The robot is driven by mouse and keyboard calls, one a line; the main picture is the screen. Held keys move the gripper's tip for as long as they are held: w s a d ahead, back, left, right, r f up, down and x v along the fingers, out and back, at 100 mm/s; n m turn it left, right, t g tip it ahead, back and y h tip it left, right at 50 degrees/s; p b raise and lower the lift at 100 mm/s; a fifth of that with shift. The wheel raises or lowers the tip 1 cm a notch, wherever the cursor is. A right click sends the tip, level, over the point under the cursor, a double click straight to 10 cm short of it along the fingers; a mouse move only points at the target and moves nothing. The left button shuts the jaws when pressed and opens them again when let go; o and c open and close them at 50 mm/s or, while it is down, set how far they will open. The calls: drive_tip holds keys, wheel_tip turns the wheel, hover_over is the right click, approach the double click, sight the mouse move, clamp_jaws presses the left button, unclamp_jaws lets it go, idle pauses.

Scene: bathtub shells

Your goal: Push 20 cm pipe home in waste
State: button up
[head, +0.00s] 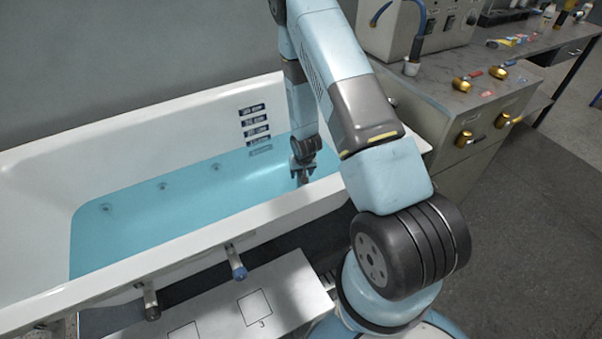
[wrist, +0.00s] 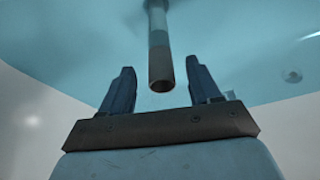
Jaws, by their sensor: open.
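A grey pipe (wrist: 160,62) stands in the blue water (wrist: 90,35) in the wrist view, its open end facing the camera. My gripper (wrist: 160,68) is open, with one dark finger on each side of the pipe and a clear gap on both sides. In the head view my gripper (head: 304,164) reaches down into the right end of the white bathtub (head: 190,110), close over the water. The pipe there is too small and dark to tell from the fingers.
Dark depth labels (head: 254,121) sit on the tub's far wall, with round jets (head: 162,186) left of them. A numbered white board (head: 255,300) lies in front. A bench with brass fittings (head: 463,83) stands right.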

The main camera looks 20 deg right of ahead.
drive_tip(key=v, duration=1.3)
drive_tip(key=shift+r, duration=0.15)
drive_tip(key=s+r+t, duration=0.1)
drive_tip(key=s+r, duration=0.2)
drive_tip(key=r, duration=1.1)
drive_tip(key=s+r, duration=0.3)
drive_tip(key=r, duration=1.2)
drive_tip(key=s+r, duration=0.8)
drive_tip(key=s, duration=0.2)
drive_tip(key=s+r+t, duration=0.1)
drive_tip(key=s+r, duration=0.7)
drive_tip(key=s, duration=0.3)
drive_tip(key=shift+s+n, duration=0.2)
drive_tip(key=shift+n, duration=0.2)
